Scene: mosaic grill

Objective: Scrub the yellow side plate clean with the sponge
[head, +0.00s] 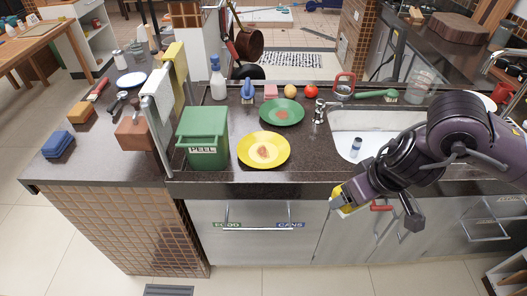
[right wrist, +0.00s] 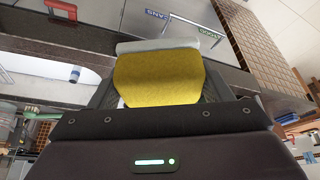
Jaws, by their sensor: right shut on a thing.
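The yellow side plate (head: 248,153) lies flat on the dark counter, with a brown stain in its middle. My right gripper (head: 344,199) is in front of the counter's front edge, to the right of the plate and apart from it. It is shut on the sponge (right wrist: 158,78), which is yellow with a pale grey layer along one edge. The sponge fills the space between the fingers in the right wrist view. My left gripper is not in view.
Several items line the back counter.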

